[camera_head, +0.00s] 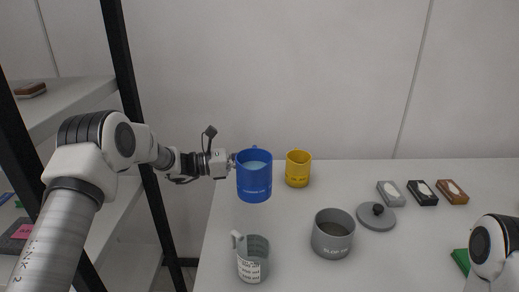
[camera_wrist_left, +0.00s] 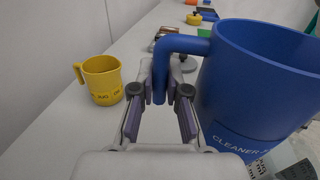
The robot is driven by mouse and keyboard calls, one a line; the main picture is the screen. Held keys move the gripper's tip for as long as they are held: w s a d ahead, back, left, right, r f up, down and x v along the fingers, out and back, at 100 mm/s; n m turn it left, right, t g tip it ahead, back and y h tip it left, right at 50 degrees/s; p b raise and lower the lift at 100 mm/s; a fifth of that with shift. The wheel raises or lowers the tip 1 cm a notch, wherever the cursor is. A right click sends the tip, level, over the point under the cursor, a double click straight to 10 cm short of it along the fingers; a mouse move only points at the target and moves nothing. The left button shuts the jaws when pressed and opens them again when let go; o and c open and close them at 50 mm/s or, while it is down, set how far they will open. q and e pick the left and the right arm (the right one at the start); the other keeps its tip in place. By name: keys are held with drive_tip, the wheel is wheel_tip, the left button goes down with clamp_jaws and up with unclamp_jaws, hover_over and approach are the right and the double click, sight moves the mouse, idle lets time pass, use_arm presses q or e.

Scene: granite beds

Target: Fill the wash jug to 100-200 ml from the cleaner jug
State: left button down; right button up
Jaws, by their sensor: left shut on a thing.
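The blue cleaner jug (camera_head: 254,182) is held upright in the air above the table's left part, with pale liquid visible inside. My left gripper (camera_head: 232,163) is shut on its handle; the left wrist view shows the fingers (camera_wrist_left: 172,105) around the handle of the blue jug (camera_wrist_left: 265,80). A grey translucent jug (camera_head: 253,262) with a white printed label stands on the table below and in front of the blue jug, handle to the left. Part of it shows in the left wrist view (camera_wrist_left: 295,165). Its label is too small to read. My right gripper is out of view.
A yellow jug (camera_head: 298,170) stands behind to the right. A grey pot (camera_head: 333,236) stands to the right, with a round grey lid (camera_head: 376,217) near it. Several small blocks (camera_head: 422,193) lie farther right. A shelf rack (camera_head: 70,100) stands at left.

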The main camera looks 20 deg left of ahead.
sight(242, 161)
use_arm(q)
drive_tip(key=shift+w, duration=0.3)
drive_tip(key=shift+s+r+m, duration=0.15)
drive_tip(key=shift+r+m, duration=0.2)
drive_tip(key=shift+m, duration=0.05)
drive_tip(key=s+r+m, duration=0.2)
drive_tip(key=r, duration=0.1)
drive_tip(key=shift+h, duration=0.3)
drive_tip(key=m+b, duration=0.1)
drive_tip(key=s+f+m+b, duration=0.1)
drive_tip(key=m+b, duration=0.1)
drive_tip(key=s+d+f+m+h+b, duration=0.1)
drive_tip(key=b, duration=0.1)
drive_tip(key=shift+m, duration=0.4)
drive_tip(key=shift+s+r, duration=0.1)
drive_tip(key=shift+r, duration=0.25)
drive_tip(key=shift+s+r, duration=0.15)
drive_tip(key=shift+s, duration=0.1)
drive_tip(key=shift+w, duration=0.2)
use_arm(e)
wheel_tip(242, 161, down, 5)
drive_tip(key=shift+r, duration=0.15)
